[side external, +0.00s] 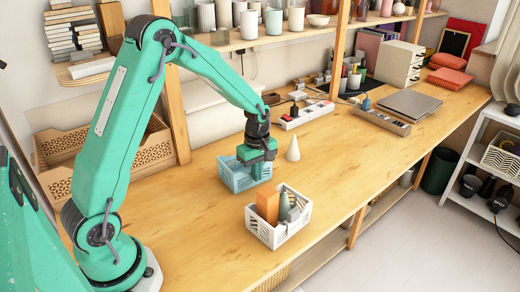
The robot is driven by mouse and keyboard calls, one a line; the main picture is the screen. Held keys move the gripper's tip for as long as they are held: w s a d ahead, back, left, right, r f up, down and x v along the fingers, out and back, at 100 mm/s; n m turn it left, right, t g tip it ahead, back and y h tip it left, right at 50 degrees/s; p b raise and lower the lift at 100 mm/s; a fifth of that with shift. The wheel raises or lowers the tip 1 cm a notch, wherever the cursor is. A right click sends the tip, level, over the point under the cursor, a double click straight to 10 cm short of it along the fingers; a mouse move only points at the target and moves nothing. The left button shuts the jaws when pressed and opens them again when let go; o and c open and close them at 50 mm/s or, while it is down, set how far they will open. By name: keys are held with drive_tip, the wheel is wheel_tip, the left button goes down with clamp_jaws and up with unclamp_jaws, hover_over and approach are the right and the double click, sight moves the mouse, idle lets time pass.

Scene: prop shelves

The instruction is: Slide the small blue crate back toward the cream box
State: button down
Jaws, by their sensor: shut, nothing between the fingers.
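The small blue crate (234,179) stands on the wooden table in the side external view, in front of my arm. My gripper (261,171) points down at the crate's right part, and its fingers are shut with nothing between them. The fingertips overlap the crate in the picture; I cannot tell whether they touch it. A cream-white crate (269,235) stands in front and to the right, holding an orange block (268,204) and a grey-green bottle (284,205). A cream drawer box (398,63) stands far back at the right.
A white cone (293,149) stands just right of my gripper. A white power strip (306,115) and a grey tray (381,121) lie farther back. Shelf posts rise behind. The table (350,165) is clear right of the cone, up to its front edge.

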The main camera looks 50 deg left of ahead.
idle(0.3)
approach(239, 170)
drive_tip(key=a+f, duration=0.4)
drive_tip(key=shift+w, duration=0.1)
drive_tip(key=shift+d, duration=0.1)
idle(0.3)
drive_tip(key=shift+d, duration=0.4)
drive_tip(key=d, duration=0.3)
wheel_tip(239, 170, up, 10)
drive_tip(key=shift+r, duration=0.1)
